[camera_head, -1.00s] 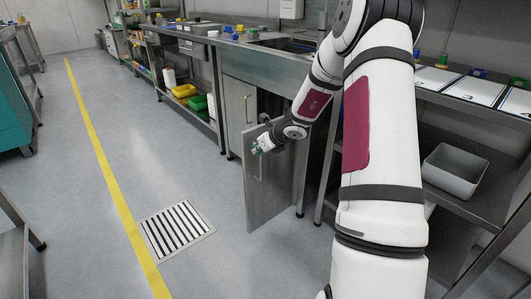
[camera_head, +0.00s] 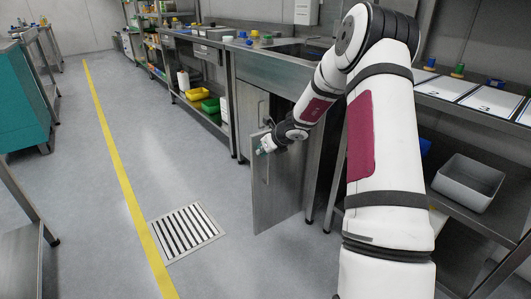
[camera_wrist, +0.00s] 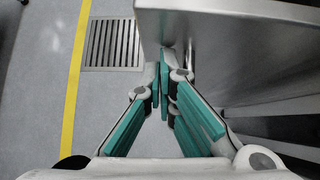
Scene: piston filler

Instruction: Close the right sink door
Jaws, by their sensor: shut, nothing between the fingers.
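The right sink door (camera_head: 284,190) is a grey metal panel. It stands swung open, out from the sink cabinet into the aisle, with a vertical bar handle (camera_head: 266,168) on the side facing the aisle. My gripper (camera_head: 262,148) is at the upper part of the door, near its free edge; its fingers are shut and empty. In the wrist view the teal-padded fingertips (camera_wrist: 164,72) meet beside the edge of a grey panel (camera_wrist: 235,45), apparently the door. I cannot tell whether they touch it. The left sink door (camera_head: 250,115) looks shut.
The sink counter (camera_head: 275,68) stands above the doors. A shelf with a grey bin (camera_head: 468,182) is on the right. A floor grate (camera_head: 186,232) lies left of the door, and a yellow line (camera_head: 120,170) runs along the aisle. The floor there is clear.

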